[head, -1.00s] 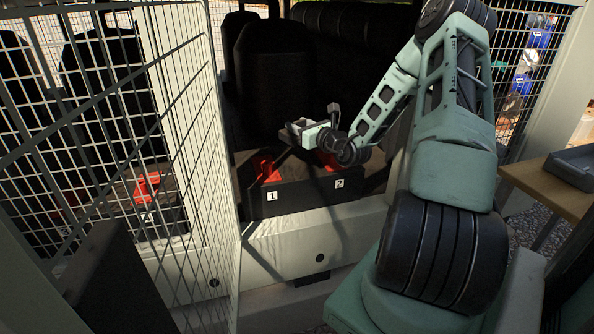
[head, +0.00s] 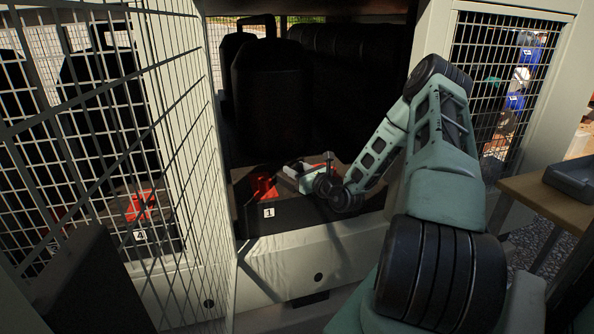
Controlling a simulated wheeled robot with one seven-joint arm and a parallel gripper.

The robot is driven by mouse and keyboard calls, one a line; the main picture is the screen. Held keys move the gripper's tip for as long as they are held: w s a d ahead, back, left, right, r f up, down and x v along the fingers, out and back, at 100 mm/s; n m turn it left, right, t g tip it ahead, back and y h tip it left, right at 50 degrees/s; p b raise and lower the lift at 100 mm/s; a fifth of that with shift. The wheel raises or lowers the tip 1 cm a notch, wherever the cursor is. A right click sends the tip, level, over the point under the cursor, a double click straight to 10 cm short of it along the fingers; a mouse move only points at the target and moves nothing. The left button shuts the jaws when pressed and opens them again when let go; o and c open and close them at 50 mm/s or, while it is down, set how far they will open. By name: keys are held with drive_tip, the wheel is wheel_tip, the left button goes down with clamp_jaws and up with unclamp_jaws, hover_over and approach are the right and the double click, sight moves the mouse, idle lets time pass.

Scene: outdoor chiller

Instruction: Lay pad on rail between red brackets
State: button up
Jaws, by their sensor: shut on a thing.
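My gripper (head: 296,170) is low over the dark rail (head: 300,214) in the open bay. It is between the red bracket (head: 264,187) by label 1 and a second red part (head: 319,167), which my arm partly hides. It is shut on the pad, but the pad is too dark and too covered by the gripper to make out. I cannot tell whether the pad touches the rail. Label 2 is hidden behind my wrist.
A mesh door (head: 185,160) stands open left of the bay. Behind it are another red bracket (head: 141,205) and label 4. Dark tanks (head: 270,95) stand behind the rail. A wooden table (head: 545,190) with a grey tray (head: 575,174) is at the right.

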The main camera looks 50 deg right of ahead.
drive_tip(key=o, duration=1.2)
drive_tip(key=shift+f, duration=0.1)
drive_tip(key=s, duration=0.4)
drive_tip(key=s+a, duration=0.1)
drive_tip(key=s, duration=0.3)
drive_tip(key=s+a+p, duration=0.1)
drive_tip(key=s, duration=0.3)
